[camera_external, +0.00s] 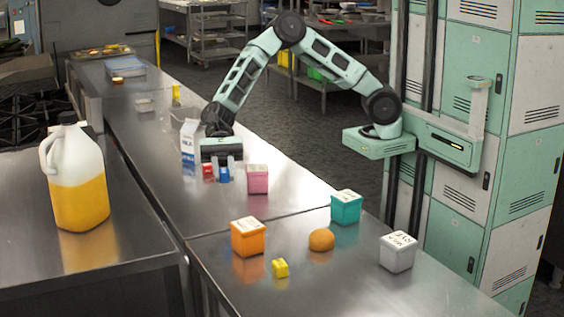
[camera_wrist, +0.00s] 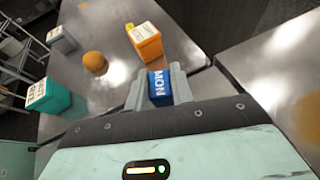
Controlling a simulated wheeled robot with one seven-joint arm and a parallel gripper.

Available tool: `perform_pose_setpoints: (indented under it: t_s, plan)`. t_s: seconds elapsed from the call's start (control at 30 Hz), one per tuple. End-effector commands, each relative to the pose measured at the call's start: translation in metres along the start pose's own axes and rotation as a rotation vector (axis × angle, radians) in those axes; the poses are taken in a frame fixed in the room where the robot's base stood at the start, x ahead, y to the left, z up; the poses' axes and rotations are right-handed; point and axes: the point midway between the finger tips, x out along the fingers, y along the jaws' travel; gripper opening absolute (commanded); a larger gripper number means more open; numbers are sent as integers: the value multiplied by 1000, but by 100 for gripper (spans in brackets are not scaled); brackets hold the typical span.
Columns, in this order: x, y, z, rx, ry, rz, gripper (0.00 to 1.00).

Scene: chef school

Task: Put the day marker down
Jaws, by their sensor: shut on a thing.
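The day marker, a small blue block lettered "MON" (camera_wrist: 158,88), sits between the two grey fingers of my gripper (camera_wrist: 160,92) in the wrist view. In the external view the blue block (camera_external: 224,174) shows under my gripper (camera_external: 222,164), low over the steel counter (camera_external: 290,205). My gripper is shut on it. I cannot tell whether its underside touches the counter. A small red block (camera_external: 208,171) is just left of it.
A pink box (camera_external: 257,179) stands close on the right, a milk carton (camera_external: 189,140) behind on the left. Orange (camera_external: 248,238), teal (camera_external: 346,207) and grey (camera_external: 398,252) boxes, an orange fruit (camera_external: 321,239) and a yellow block (camera_external: 280,268) are nearer. A jug (camera_external: 78,200) stands left.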

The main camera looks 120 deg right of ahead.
Motion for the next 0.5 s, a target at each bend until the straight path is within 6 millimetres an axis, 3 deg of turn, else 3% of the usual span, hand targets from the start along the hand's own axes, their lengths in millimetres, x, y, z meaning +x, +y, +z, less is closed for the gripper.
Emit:
perform_pose_setpoints:
  t_s: [0.03,0.23,0.5]
  plan:
    - [-28,-8,-12,18,2,-41,1]
    - [-123,-21,-54,81,3,-182,1]
    - [-251,-6,-108,174,0,-390,1]
